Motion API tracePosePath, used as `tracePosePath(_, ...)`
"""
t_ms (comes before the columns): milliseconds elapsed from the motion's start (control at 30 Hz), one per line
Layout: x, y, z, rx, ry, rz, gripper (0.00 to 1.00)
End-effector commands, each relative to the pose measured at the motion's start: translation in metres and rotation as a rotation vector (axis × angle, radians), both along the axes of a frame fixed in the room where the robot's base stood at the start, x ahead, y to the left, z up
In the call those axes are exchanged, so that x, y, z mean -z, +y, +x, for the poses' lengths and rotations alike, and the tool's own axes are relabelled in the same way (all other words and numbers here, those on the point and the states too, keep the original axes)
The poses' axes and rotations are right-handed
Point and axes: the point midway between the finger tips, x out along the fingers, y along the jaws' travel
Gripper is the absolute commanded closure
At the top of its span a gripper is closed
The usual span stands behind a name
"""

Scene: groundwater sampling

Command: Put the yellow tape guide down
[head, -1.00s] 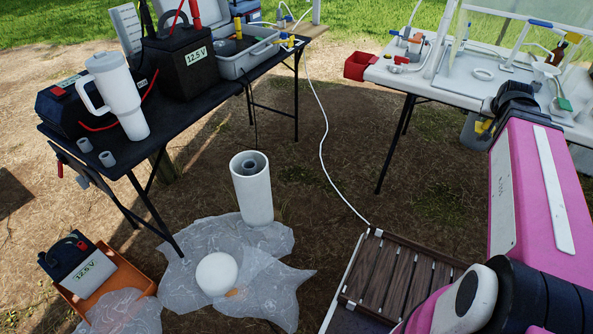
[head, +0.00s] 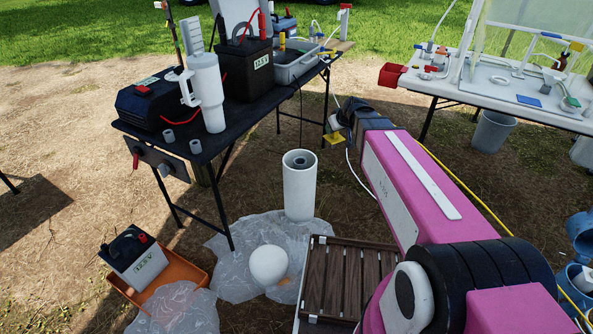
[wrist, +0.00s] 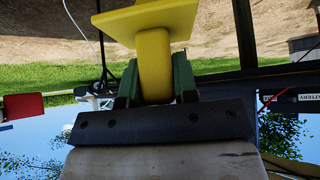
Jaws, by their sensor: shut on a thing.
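My gripper (wrist: 156,82) is shut on the yellow tape guide (wrist: 154,58), its green-edged fingers on either side of the guide's rounded stem in the wrist view. The guide's flat square plate lies beyond the fingertips. In the head view the guide (head: 333,138) shows as a small yellow piece below my gripper (head: 338,122), in the air beside the right end of the black table (head: 235,125). The white upright well pipe (head: 299,190) with a grey inner tube stands on the ground, nearer and to the left of the guide. My pink arm hides part of the ground.
The black table carries a grey tub (head: 297,70), batteries and a white jug (head: 208,92). A white table (head: 490,88) stands at the back right. A wooden slatted rack (head: 345,280), plastic sheeting (head: 230,280) and an orange tray (head: 170,275) lie in front. Bare ground lies between the tables.

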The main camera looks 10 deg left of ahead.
Motion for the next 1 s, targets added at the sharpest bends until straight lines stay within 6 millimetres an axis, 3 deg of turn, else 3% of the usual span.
tracePosePath(33, 0.014, 0.03, -0.001, -0.082, 0.005, 0.001, 1.0)
tracePosePath(200, 0.049, 0.106, -0.02, -0.326, 0.003, 0.001, 1.0)
tracePosePath(400, 0.074, 0.158, -0.04, -0.5, 0.0, -0.001, 1.0)
tracePosePath(533, 0.081, 0.17, -0.044, -0.543, 0.0, 0.0, 1.0)
tracePosePath(633, 0.088, 0.171, -0.034, -0.551, 0.0, -0.002, 1.0)
tracePosePath(1000, 0.131, 0.159, 0.038, -0.547, 0.0, -0.001, 1.0)
